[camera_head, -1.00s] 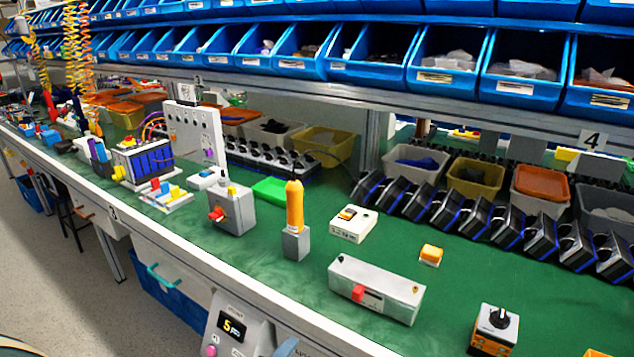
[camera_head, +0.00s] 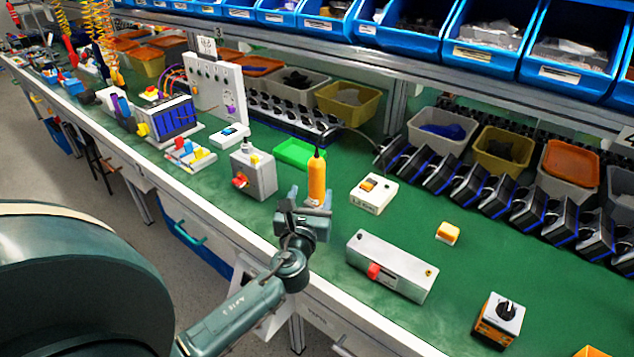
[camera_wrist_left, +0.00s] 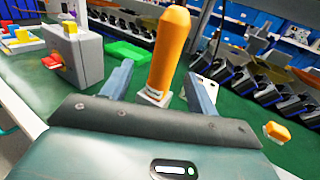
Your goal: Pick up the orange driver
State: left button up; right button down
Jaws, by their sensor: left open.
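The left gripper is open, just in front of the driver's lower part. In the left wrist view the driver (camera_wrist_left: 170,48) rises between the two open fingers (camera_wrist_left: 158,73), a little beyond them. Gaps show on both sides, and neither finger visibly touches it. My right gripper is not in view.
A grey switch box with a red knob (camera_head: 253,172) stands left of the driver. A white switch box (camera_head: 373,194) and a long grey box with a red button (camera_head: 390,266) are to the right. A green tray (camera_head: 297,152) lies behind. The bench's front edge is under my arm.

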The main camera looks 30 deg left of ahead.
aim_at(315, 185)
pick_arm(q)
jog(key=x, duration=0.4)
jog(key=shift+w+d+r, duration=0.2)
jog(key=shift+w+r, duration=0.1)
jog(key=shift+r, duration=0.05)
jog(key=shift+w+a, duration=0.2)
jog(key=shift+w, duration=0.3)
jog(key=shift+c, duration=0.6)
grip_shut()
